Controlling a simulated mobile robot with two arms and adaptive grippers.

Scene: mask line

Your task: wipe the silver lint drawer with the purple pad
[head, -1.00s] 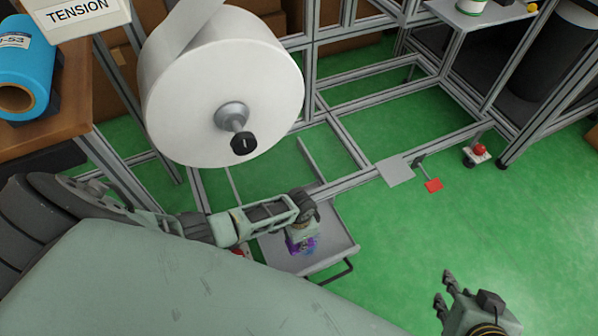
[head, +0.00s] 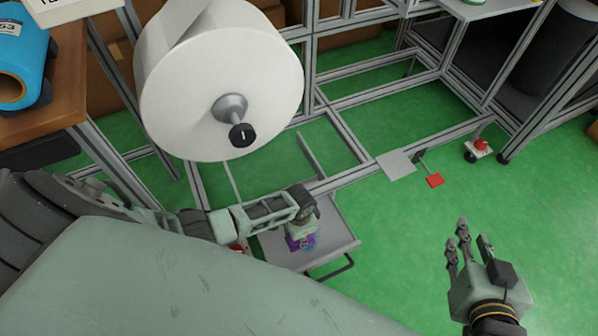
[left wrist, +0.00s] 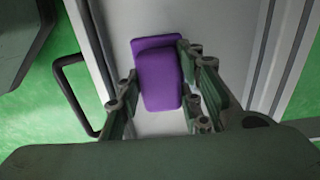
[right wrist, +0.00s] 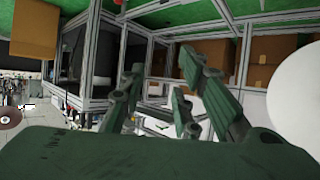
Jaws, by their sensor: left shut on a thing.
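The silver lint drawer (head: 338,243) is pulled out low under the frame, its dark bar handle at the front. My left gripper (head: 301,236) is over the drawer, pointing down. It is shut on the purple pad (head: 293,243). In the left wrist view the pad (left wrist: 160,82) sits between the fingers of my left gripper (left wrist: 158,92), over the grey drawer surface (left wrist: 205,18). Whether the pad touches that surface I cannot tell. My right gripper (head: 469,243) is empty and open over the green floor; its spread fingers also show in the right wrist view (right wrist: 160,92).
A large white roll (head: 220,90) on a spindle hangs above and behind the drawer. Metal frame rails (head: 370,170) run behind it. The floor (head: 400,240) right of the drawer is clear.

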